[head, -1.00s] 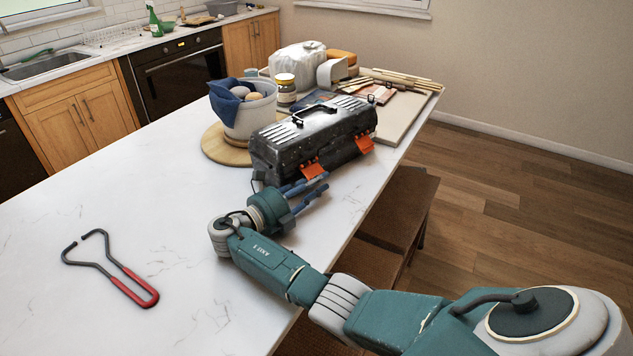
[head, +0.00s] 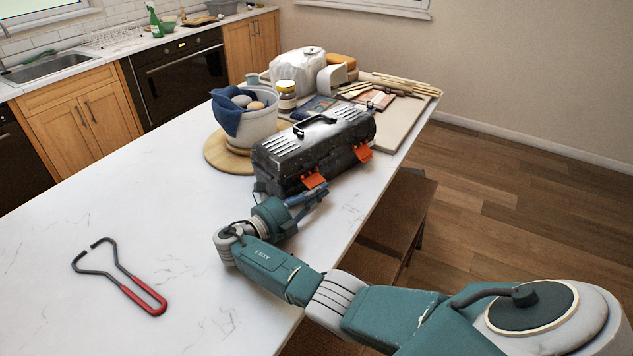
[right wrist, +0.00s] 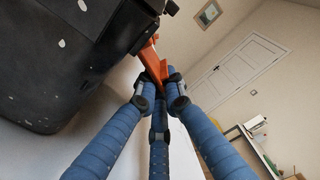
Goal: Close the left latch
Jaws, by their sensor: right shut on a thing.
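A worn black toolbox (head: 275,172) stands on the white countertop, with a handle on its lid. Its left orange latch (head: 313,179) juts outward from the front face, and so does the right orange latch (head: 363,152). My right gripper (head: 315,192) is at the left latch. In the right wrist view, the toolbox (right wrist: 60,70) fills the upper left, and the blue fingers of my right gripper (right wrist: 160,88) are shut on the lower end of the orange latch (right wrist: 152,62). The fingers hide the latch's tip. My left gripper is not in view.
A pot with a blue cloth (head: 250,125) stands on a round wooden board (head: 212,152) behind the toolbox. Red-handled tongs (head: 145,297) lie at the left front. The countertop (head: 130,190) left of the toolbox is clear. A brown bench (head: 405,200) stands beside the counter.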

